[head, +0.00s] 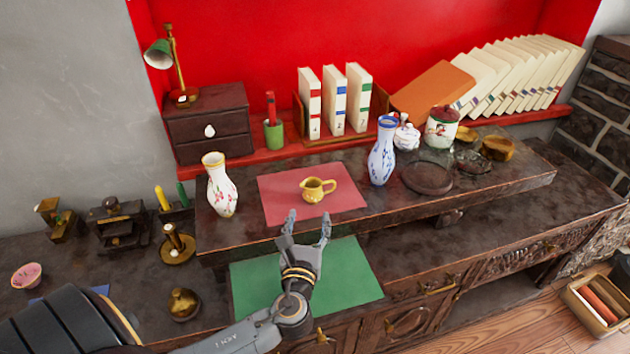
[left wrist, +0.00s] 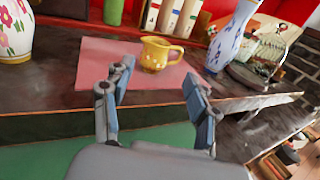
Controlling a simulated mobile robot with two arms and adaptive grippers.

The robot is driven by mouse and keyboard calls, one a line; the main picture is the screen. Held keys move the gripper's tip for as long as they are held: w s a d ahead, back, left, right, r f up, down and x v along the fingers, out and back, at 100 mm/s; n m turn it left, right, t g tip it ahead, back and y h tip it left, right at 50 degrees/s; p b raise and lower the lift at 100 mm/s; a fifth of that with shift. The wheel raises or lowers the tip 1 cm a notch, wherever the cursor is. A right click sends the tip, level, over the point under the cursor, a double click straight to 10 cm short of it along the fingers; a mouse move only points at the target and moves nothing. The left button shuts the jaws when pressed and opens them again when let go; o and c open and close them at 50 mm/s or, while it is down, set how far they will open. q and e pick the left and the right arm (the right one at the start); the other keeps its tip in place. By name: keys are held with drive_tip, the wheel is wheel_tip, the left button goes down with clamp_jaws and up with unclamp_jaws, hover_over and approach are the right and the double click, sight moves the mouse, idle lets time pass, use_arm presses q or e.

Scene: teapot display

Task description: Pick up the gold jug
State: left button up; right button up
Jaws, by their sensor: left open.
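The gold jug (head: 316,189) stands upright on a red mat (head: 280,207) on the raised wooden shelf, its handle to the right. It also shows in the left wrist view (left wrist: 158,54), beyond the fingers. My left gripper (head: 306,217) is open and empty, with its fingers pointing at the jug from the near side, apart from it. In the left wrist view the two fingers (left wrist: 160,85) are spread, with the jug between and beyond their tips. My right gripper is not in view.
A floral white vase (head: 221,187) stands left of the mat. A blue-and-white vase (head: 382,152) stands close to its right. A green mat (head: 350,278) lies on the lower surface under my left gripper. The shelf's front edge is near the fingers.

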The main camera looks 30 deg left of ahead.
sight(312, 190)
use_arm(q)
drive_tip(key=x, duration=0.7)
drive_tip(key=shift+w+a+r+p, duration=0.15)
drive_tip(key=shift+w+p, duration=0.1)
drive_tip(key=shift+p, duration=0.05)
drive_tip(key=shift+w+a, duration=0.1)
drive_tip(key=shift+w, duration=0.1)
drive_tip(key=x, duration=0.4)
drive_tip(key=shift+a+p, duration=0.2)
drive_tip(key=shift+p, duration=0.15)
drive_tip(key=shift+w+a, duration=0.2)
drive_tip(key=shift+w, duration=0.2)
drive_tip(key=shift+s, duration=0.1)
drive_tip(key=shift+c, duration=0.3)
drive_tip(key=c, duration=1.1)
drive_tip(key=shift+o, duration=0.2)
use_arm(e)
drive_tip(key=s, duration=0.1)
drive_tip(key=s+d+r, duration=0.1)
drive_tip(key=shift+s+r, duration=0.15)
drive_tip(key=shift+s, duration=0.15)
